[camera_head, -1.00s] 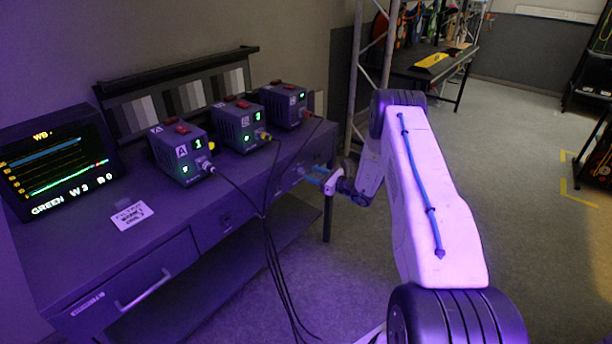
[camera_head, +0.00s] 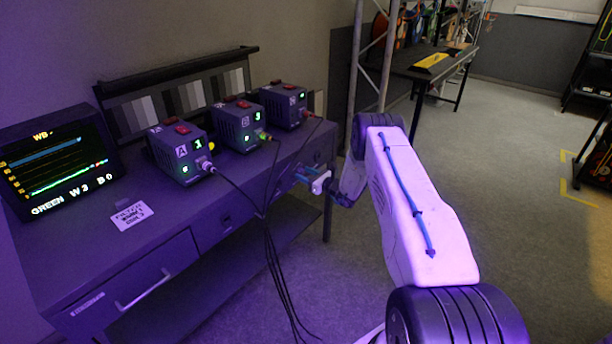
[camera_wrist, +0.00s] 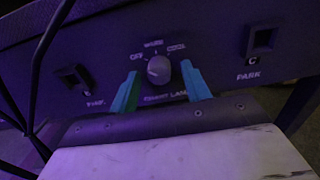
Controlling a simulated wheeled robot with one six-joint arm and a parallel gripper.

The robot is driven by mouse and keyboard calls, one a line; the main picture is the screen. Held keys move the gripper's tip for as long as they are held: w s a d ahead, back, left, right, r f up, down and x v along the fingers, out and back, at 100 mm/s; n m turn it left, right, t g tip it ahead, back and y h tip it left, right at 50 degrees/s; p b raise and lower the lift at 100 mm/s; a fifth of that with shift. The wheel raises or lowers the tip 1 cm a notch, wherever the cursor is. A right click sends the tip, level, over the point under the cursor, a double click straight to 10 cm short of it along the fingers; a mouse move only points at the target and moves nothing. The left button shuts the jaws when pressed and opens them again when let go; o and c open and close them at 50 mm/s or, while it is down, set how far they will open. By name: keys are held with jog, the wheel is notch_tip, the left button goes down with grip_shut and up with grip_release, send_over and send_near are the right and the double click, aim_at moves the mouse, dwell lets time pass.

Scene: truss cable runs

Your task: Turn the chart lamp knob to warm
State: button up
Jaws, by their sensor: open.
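The chart lamp knob (camera_wrist: 158,69) is a small round grey knob on the dark front panel of the desk. The words OFF, WARM and COOL are printed in an arc above it, with WARM near the top. I cannot tell for sure which word its mark points to. My gripper (camera_wrist: 160,84) is open, with one blue fingertip on each side of the knob and a gap showing on both sides. In the head view my gripper (camera_head: 304,175) is at the right part of the desk front and the knob cannot be made out there.
A PARK slot (camera_wrist: 262,42) marked C is right of the knob and another PARK slot (camera_wrist: 73,78) is left. Dark cables (camera_head: 268,240) hang down the desk front, left of my gripper. Several boxes and a monitor (camera_head: 57,160) stand on the desk (camera_head: 70,240).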

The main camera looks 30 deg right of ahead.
jog(key=c, duration=1)
jog(key=shift+m, duration=0.4)
jog(key=m, duration=0.4)
jog(key=shift+m, duration=2.5)
jog(key=o, duration=1)
